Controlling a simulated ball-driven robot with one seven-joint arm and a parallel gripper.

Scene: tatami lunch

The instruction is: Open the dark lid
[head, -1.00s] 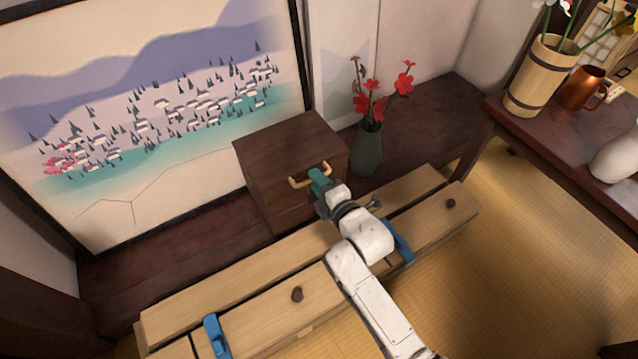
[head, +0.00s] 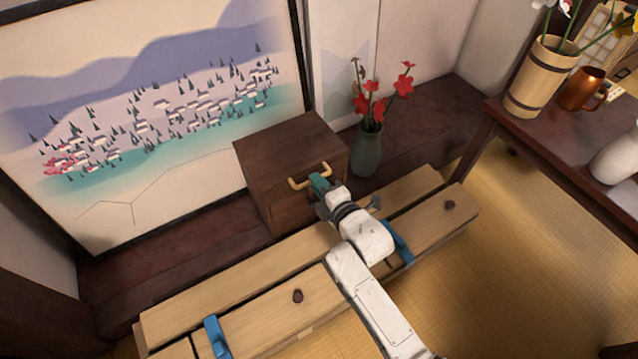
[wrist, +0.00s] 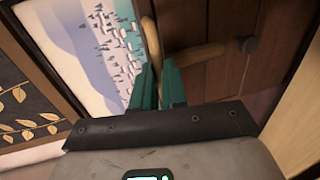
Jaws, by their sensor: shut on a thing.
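A dark brown wooden box (head: 285,165) stands on the dark floor ledge in the head view. Its dark lid (head: 290,142) lies flat on top with no visible gap. A tan curved handle (head: 297,184) sits at the front near the top edge; it also shows in the wrist view (wrist: 198,52). My gripper (head: 318,181) is at the handle's right part, its green fingers (wrist: 159,82) shut on it. The fingers hide part of the handle.
A dark green vase with red flowers (head: 367,150) stands close to the box's right side. A low light-wood bench (head: 250,285) with blue brackets lies in front, under my arm. A painted panel (head: 150,120) stands behind at left.

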